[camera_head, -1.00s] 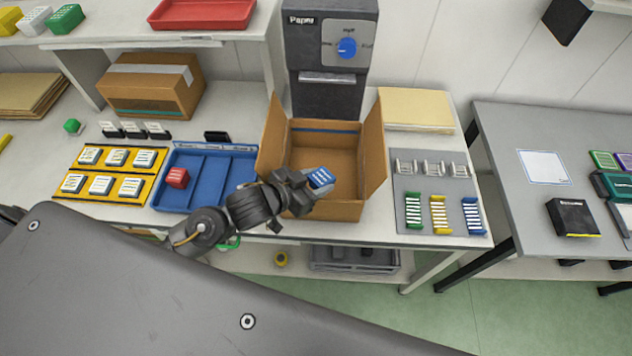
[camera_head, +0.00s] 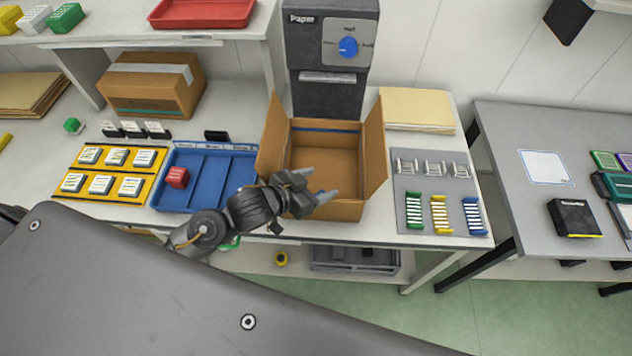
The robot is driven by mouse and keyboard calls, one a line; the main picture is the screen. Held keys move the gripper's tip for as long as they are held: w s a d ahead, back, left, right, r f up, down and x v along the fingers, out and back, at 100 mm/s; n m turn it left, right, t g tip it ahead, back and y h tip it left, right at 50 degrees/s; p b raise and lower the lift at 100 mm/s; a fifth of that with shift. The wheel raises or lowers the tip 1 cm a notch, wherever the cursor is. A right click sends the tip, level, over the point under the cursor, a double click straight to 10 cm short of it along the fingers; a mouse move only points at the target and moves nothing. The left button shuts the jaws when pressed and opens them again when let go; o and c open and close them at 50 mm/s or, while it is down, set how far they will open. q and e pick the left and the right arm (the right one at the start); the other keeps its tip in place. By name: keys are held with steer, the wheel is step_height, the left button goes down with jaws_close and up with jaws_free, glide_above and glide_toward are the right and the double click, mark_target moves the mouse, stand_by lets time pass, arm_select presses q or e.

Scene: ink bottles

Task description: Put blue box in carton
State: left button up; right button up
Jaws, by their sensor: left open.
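The open carton (camera_head: 345,211) stands on the bench with its side flaps raised. The part of its floor that shows is bare. My left gripper (camera_head: 321,184) is over the carton's front left part, fingers apart and empty. The blue box does not show now; the carton's front wall and my gripper hide part of the inside, so I cannot tell where it lies. My right gripper is out of view.
A blue divided tray (camera_head: 205,163) with a red box (camera_head: 177,177) in it is left of the carton. A grey mat (camera_head: 437,216) with colored racks is to the right. A dark dispenser (camera_head: 330,62) stands behind the carton.

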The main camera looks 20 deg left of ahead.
arm_select(q)
steer(key=r+p+v, duration=0.1)
steer(key=v, duration=1.1)
steer(key=shift+s, duration=0.1)
